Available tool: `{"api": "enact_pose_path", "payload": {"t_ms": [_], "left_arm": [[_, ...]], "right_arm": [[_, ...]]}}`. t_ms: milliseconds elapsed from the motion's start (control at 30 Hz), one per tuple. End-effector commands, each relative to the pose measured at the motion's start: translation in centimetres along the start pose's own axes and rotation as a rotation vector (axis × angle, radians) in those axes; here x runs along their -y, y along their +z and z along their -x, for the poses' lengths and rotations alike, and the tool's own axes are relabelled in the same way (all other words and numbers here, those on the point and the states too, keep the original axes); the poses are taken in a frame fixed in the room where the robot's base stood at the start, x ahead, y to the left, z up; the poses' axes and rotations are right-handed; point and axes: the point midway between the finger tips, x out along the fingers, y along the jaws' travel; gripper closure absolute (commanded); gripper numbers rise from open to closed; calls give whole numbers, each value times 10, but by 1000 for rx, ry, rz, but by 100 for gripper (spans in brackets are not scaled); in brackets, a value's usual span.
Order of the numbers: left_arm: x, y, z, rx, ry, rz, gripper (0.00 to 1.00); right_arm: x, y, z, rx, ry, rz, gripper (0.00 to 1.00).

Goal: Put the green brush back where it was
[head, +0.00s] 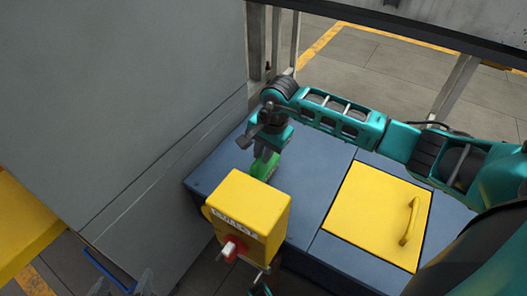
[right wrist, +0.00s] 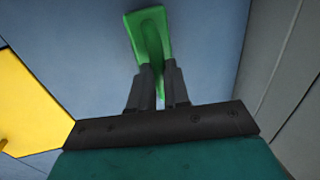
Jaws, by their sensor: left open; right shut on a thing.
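The green brush (head: 262,167) is held by my right gripper (head: 267,150) over the left part of the blue worktop (head: 320,155). In the right wrist view the brush (right wrist: 151,33) sticks out beyond the two dark fingers of the right gripper (right wrist: 158,85), which are shut on its narrow part. Its wide end points away from the gripper. I cannot tell whether the brush touches the worktop. A small dark and teal part at the bottom edge of the head view looks like my left gripper (head: 262,277), mostly cut off and apart from the brush.
A yellow box (head: 245,205) with a red knob (head: 230,250) stands out in front of the brush, partly covering the worktop. A yellow panel (head: 370,210) with a handle (head: 410,222) lies to the right. A tall grey wall-like surface (head: 120,90) borders the left side.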

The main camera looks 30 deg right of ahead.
Motion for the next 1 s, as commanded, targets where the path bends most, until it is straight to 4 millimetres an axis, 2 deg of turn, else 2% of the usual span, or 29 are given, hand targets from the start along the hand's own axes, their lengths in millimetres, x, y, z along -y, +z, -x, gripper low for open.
{"api": "enact_pose_path", "payload": {"t_ms": [133,167,433,767,867,1000], "left_arm": [[0,3,-2,0,1,-2,17],[0,3,-2,0,1,-2,17],[0,2,-1,3,1,-3,17],[1,0,1,6,-1,-3,17],[2,-2,2,6,-4,-3,17],[5,-6,6,7,-13,-6,17]], "right_arm": [[-1,0,-3,-1,0,0,100],[-1,0,-4,-1,1,-1,83],[-1,0,-2,0,1,-1,58],[0,0,4,-1,0,0,58],[1,-2,20,-4,-1,0,58],[1,-1,51,-4,-2,1,58]]}}
